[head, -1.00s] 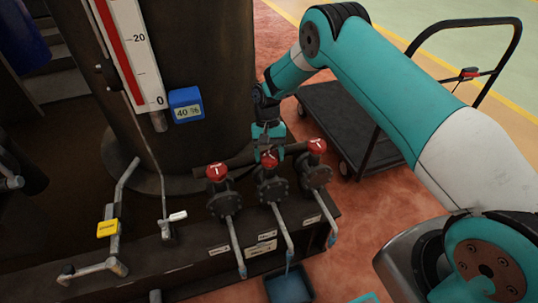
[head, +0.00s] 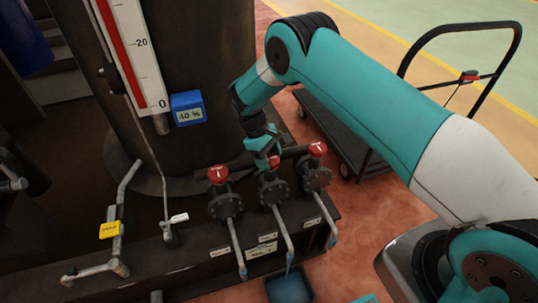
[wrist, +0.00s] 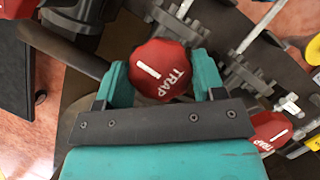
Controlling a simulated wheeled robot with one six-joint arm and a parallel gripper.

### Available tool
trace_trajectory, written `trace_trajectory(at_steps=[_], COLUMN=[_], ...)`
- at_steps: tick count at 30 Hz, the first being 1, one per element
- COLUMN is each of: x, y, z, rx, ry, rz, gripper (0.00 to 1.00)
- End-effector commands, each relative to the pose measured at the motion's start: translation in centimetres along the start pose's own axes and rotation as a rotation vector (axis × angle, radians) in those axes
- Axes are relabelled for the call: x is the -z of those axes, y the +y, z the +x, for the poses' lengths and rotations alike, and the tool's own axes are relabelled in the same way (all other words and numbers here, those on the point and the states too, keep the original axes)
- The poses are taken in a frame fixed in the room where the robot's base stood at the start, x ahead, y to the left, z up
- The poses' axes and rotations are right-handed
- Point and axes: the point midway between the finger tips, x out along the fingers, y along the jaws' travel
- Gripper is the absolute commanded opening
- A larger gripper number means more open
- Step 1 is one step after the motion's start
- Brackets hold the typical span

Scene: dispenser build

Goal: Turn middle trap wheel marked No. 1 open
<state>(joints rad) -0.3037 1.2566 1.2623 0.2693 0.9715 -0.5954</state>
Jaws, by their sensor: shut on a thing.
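The middle trap wheel (head: 273,162) is a red knob on a dark valve, between two like it. In the wrist view the red wheel (wrist: 160,72) shows a white bar and the word TRAP. My gripper (head: 266,152) reaches it from above and behind. Its two teal fingers stand on opposite sides of the wheel and are shut on it. In the head view the fingers hide part of the wheel. A thin bluish stream (head: 288,268) shows below the middle pipe.
The left red wheel (head: 218,174) and right red wheel (head: 317,149) stand close on either side. A blue bin (head: 291,288) sits below the middle pipe. A large dark tank (head: 195,60) rises behind. A black cart (head: 335,130) stands at the right.

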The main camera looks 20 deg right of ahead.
Motion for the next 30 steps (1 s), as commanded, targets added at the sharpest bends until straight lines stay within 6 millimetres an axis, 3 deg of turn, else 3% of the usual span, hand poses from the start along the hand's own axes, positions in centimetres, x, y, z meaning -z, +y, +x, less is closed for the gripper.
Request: trace_trajectory(at_steps=[15, 30], x=[0.01, 0.09], y=[-0.13, -0.10], z=[-0.19, -0.08], rx=[-0.144, -0.179], ry=[0.004, 0.006], rz=[-0.344, -0.425], gripper=[0.39, 0.39])
